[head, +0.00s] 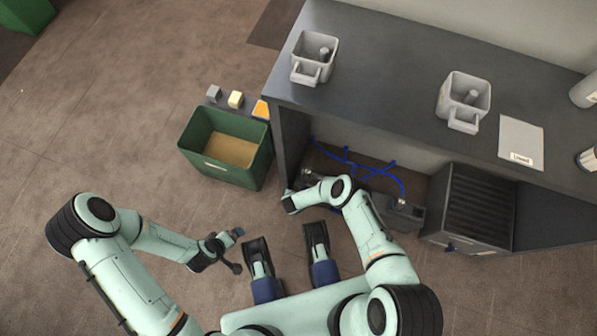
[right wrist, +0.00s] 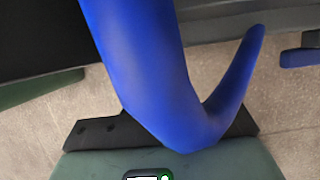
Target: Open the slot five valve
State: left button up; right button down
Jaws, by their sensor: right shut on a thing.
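No valve marked as slot five can be made out. Blue hoses (head: 352,163) with side branches run in the recess under the counter, beside a metal fitting (head: 400,203). A thick blue curved piece (right wrist: 150,65) crosses the right wrist view close to the camera and bends up to a point. My right arm reaches to the front of the recess. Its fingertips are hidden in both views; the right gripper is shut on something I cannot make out. My left gripper (head: 238,250) is open and empty above the floor, left of the recess.
A green bin (head: 190,158) stands left of the counter (head: 385,95), with small blocks behind it. Two grey cups (head: 314,58) (head: 463,100) and a labelled plate (head: 521,141) are on the counter. A dark ribbed unit (head: 478,205) stands right of the recess. Floor at left is clear.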

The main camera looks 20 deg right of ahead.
jog(key=shift+s+d+r+y+p, duration=0.15)
jog(key=shift+y+p, duration=0.15)
jog(key=shift+p, duration=0.2)
pick_arm(q)
jog(key=shift+s+a+f+g+b, duration=0.15)
jog(key=shift+s+f+g+b, duration=0.25)
jog(key=shift+s+f+b, duration=0.7)
pick_arm(e)
jog(key=shift+s+d+f+m+t+y, duration=0.15)
jog(key=shift+m+t+y, duration=0.1)
jog(key=shift+t+y, duration=0.45)
jog(key=shift+d+f+m+t+y, duration=0.1)
jog(key=shift+d+m+t+y, duration=0.1)
jog(key=shift+t+y, duration=0.5)
jog(key=shift+s+d+f+m+t+y, duration=0.1)
jog(key=shift+m+t+y, duration=0.15)
jog(key=shift+t+y, duration=0.45)
pick_arm(q)
jog(key=shift+r, duration=0.1)
pick_arm(e)
jog(key=c, duration=1.1)
grip_release()
jog(key=shift+g+y, duration=0.3)
